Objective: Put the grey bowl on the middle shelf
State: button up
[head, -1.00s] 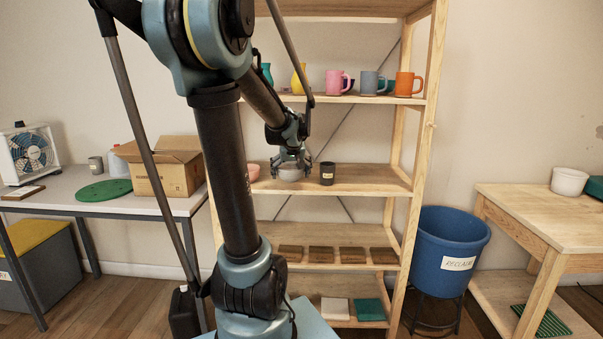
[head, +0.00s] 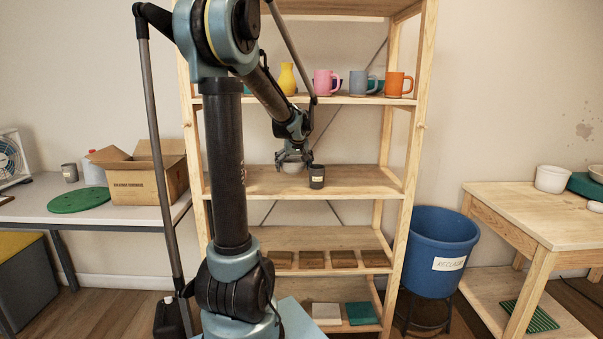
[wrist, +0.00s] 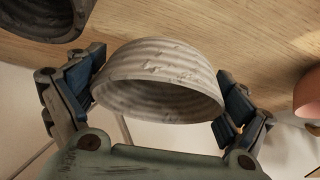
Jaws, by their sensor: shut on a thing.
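The grey bowl (head: 292,167) is held in my gripper (head: 293,158) at the middle shelf (head: 360,185) of the wooden rack, just left of a dark labelled cup. In the wrist view my gripper (wrist: 155,98) has its two fingers at opposite sides of the ribbed grey bowl (wrist: 160,75). The wooden shelf surface (wrist: 220,35) shows behind the bowl there. I cannot tell whether the bowl touches the shelf.
The dark cup (head: 317,177) stands close right of the bowl. In the wrist view a pink object (wrist: 308,95) shows at the right edge. Mugs (head: 361,82) and a yellow vase (head: 287,78) line the shelf above. The middle shelf is clear right of the cup.

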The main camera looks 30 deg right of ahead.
send_over(302, 176)
jog(key=s, duration=0.2)
jog(key=shift+w+a, duration=0.1)
jog(key=shift+a, duration=0.35)
jog(key=shift+f, duration=1.8)
jog(key=shift+f, duration=0.1)
jog(key=o, duration=1)
jog(key=shift+o, duration=0.2)
